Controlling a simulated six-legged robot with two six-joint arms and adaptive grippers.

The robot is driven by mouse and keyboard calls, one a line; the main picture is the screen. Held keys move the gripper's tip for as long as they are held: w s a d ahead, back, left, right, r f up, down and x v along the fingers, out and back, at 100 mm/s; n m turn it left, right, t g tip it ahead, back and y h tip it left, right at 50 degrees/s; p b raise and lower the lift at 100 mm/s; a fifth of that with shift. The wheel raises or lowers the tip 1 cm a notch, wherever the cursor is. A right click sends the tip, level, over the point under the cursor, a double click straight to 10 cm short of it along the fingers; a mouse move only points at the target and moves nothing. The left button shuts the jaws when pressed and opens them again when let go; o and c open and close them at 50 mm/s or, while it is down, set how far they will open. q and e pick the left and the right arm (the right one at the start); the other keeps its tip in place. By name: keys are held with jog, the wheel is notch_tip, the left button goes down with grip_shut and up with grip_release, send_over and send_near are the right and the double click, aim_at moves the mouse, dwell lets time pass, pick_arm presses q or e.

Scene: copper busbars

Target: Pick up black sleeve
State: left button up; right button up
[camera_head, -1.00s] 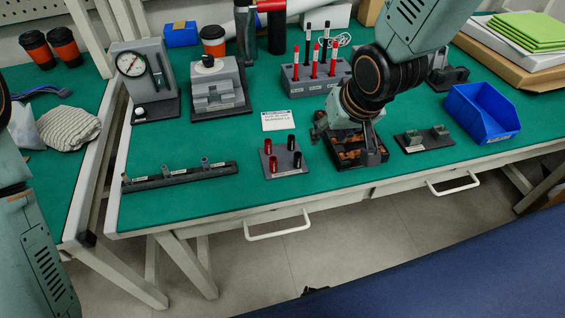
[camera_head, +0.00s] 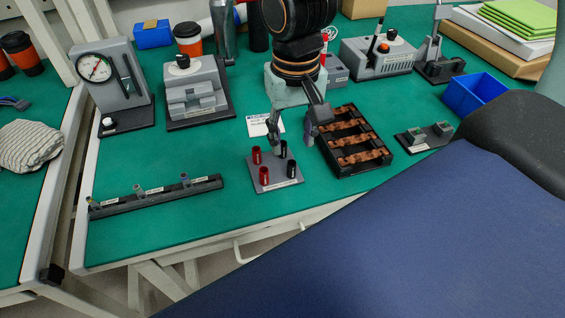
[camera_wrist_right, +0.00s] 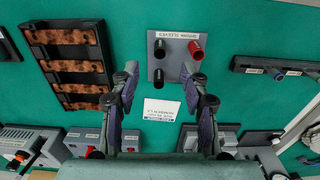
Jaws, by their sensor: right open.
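A small grey plate (camera_head: 276,182) on the green bench holds two black sleeves, the rear one (camera_head: 283,148) and the front one (camera_head: 291,169), and two red sleeves (camera_head: 257,156) on the left. My right gripper (camera_head: 292,136) is open and points down just above and behind the plate. In the wrist view, its spread fingers (camera_wrist_right: 159,80) flank the column of a black sleeve (camera_wrist_right: 159,76), with another black sleeve (camera_wrist_right: 159,49) farther off. Contact cannot be seen. My left gripper is not in view.
A black tray with copper busbars (camera_head: 376,143) stands close right of the plate. A black rail with small posts (camera_head: 155,194) lies to the left. A white label card (camera_head: 258,125) lies behind the plate. A gauge stand (camera_head: 108,88) and grey fixture (camera_head: 196,95) stand at the back left.

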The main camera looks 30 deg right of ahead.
aim_at(291, 171)
jog(key=f, duration=0.1)
jog(key=f+b, duration=0.1)
jog(key=shift+s+d+f, duration=0.3)
jog(key=shift+s+f, duration=0.05)
jog(key=shift+w+a+f+b, duration=0.25)
jog(key=shift+a+f+b, duration=0.05)
jog(key=shift+f, duration=0.15)
notch_tip(291, 171, down, 4)
jog(key=shift+d+f+b, duration=0.1)
jog(key=shift+f+b, duration=0.05)
jog(key=shift+b, duration=1.05)
jog(key=shift+w+f, duration=0.1)
jog(key=shift+w, duration=0.2)
jog(key=shift+s, duration=0.25)
jog(key=shift+c, duration=1.3)
jog(key=shift+w, duration=0.2)
jog(key=c, duration=0.4)
jog(key=shift+s, duration=0.1)
jog(key=shift+c, duration=0.4)
